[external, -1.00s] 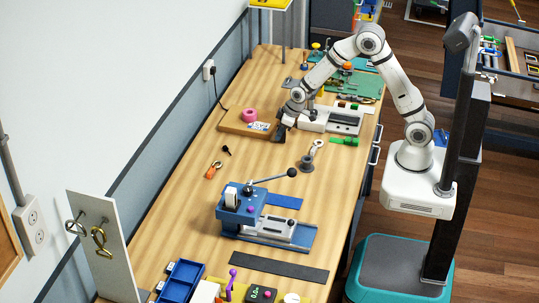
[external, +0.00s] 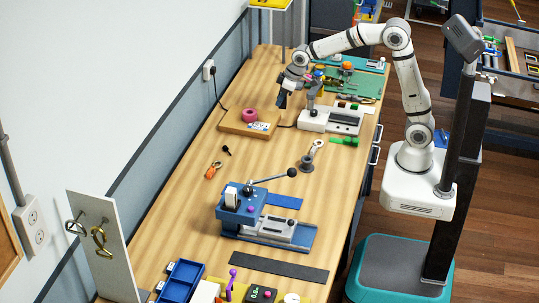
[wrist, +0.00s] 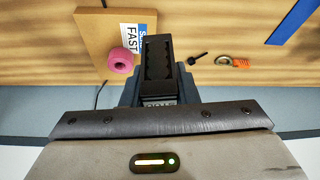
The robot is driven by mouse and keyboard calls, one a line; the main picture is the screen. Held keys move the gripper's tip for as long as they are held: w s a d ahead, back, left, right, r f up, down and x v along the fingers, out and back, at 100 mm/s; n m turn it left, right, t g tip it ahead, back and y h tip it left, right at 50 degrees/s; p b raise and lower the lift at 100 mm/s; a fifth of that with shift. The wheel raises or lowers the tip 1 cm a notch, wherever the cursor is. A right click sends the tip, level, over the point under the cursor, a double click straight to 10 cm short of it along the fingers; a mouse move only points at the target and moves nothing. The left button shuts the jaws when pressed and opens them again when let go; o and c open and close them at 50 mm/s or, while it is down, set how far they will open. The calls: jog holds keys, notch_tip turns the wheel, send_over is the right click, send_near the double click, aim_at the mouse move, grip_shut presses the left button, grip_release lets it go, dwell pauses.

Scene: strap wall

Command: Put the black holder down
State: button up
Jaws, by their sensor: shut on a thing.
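My gripper (external: 287,90) is shut on the black holder (external: 282,99) and holds it up above the bench, near the brown board (external: 233,124). In the wrist view the black holder (wrist: 159,62) is a long dark piece with a hollow face, reaching out from between my jaws (wrist: 158,95). It covers part of the brown board (wrist: 95,38) and of the white and blue label on it. My fingers are dark and partly hidden behind the holder.
A pink roll (external: 250,114) sits on the board. A white device (external: 318,122) stands to its right. A small black piece (external: 227,150) and an orange clip (external: 211,172) lie nearer. A blue press (external: 240,210) stands in front. Bare wood lies around the small pieces.

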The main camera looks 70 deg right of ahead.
jog(key=r, duration=0.4)
jog(key=shift+w+a+r, duration=0.1)
jog(key=shift+a+r, duration=0.25)
jog(key=shift+r, duration=0.05)
jog(key=w+a+n+y+b, duration=0.15)
jog(key=a+n, duration=0.25)
jog(key=a, duration=1.6)
jog(key=s+a+n+g+y+b, duration=0.1)
jog(key=s+a+n, duration=0.15)
jog(key=a, duration=0.85)
jog(key=s+a+n+b, duration=0.1)
jog(key=s+a, duration=0.3)
jog(key=a, duration=0.7)
jog(key=s+a+n+g+b, duration=0.15)
jog(key=s+a+n, duration=0.35)
jog(key=s+a, duration=1.6)
jog(key=shift+m+y, duration=0.35)
jog(key=shift+y, duration=0.2)
jog(key=shift+w+a+f+p, duration=0.15)
jog(key=shift+w+f, duration=0.1)
jog(key=shift+f, duration=3.3)
jog(key=shift+w+a+f+p, duration=0.15)
jog(key=shift+w+f, duration=0.05)
jog(key=shift+f, duration=3.3)
jog(key=shift+w+a+f+p, duration=0.15)
jog(key=shift+w+f, duration=0.1)
jog(key=shift+f, duration=3.3)
